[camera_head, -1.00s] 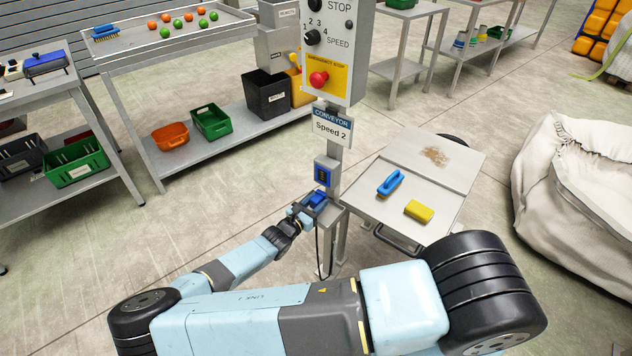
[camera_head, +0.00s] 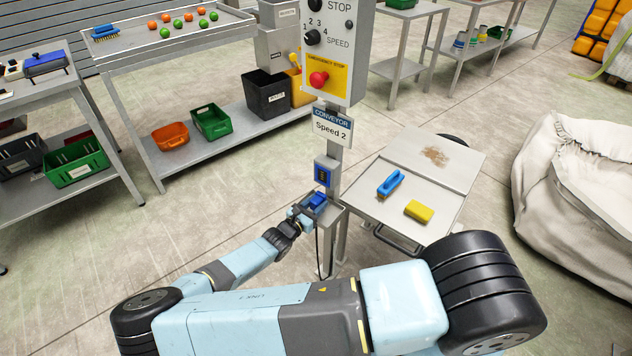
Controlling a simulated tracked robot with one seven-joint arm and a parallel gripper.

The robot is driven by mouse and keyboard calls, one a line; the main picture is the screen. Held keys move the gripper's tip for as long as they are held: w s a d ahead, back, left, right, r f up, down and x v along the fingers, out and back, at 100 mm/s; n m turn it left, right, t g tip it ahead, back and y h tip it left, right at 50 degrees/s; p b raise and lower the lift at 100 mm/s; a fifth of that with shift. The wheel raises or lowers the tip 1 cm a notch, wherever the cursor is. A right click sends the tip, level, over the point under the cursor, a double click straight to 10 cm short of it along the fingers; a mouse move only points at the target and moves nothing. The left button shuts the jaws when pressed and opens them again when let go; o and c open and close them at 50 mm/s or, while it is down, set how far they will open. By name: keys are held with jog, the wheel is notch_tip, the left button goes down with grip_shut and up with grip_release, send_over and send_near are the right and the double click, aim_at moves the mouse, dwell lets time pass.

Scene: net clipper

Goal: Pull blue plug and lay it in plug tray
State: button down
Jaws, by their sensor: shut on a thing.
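The blue plug (camera_head: 317,200) is at the small grey tray (camera_head: 333,213) on the control post, below the socket. My gripper (camera_head: 305,212) is at the left side of this tray, shut on the plug. The socket (camera_head: 322,173) is a grey box with a dark blue face on the post, and its face is clear of the plug. A dark cable (camera_head: 318,250) hangs down below the tray. I cannot tell whether the plug touches the tray floor. The fingertips are small and partly hidden in this view.
The control panel (camera_head: 333,45) with a red stop button rises above the socket. To the right stands a metal table (camera_head: 440,170) with a blue brush (camera_head: 390,183) and a yellow sponge (camera_head: 419,210). A large white sack (camera_head: 570,190) is at the far right.

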jog(key=shift+f, duration=0.95)
dwell(0.6)
jog(key=c, duration=0.5)
grip_release()
jog(key=shift+c, duration=0.2)
jog(key=v, duration=2.2)
jog(key=shift+s+a, duration=0.25)
jog(key=shift+a, duration=0.05)
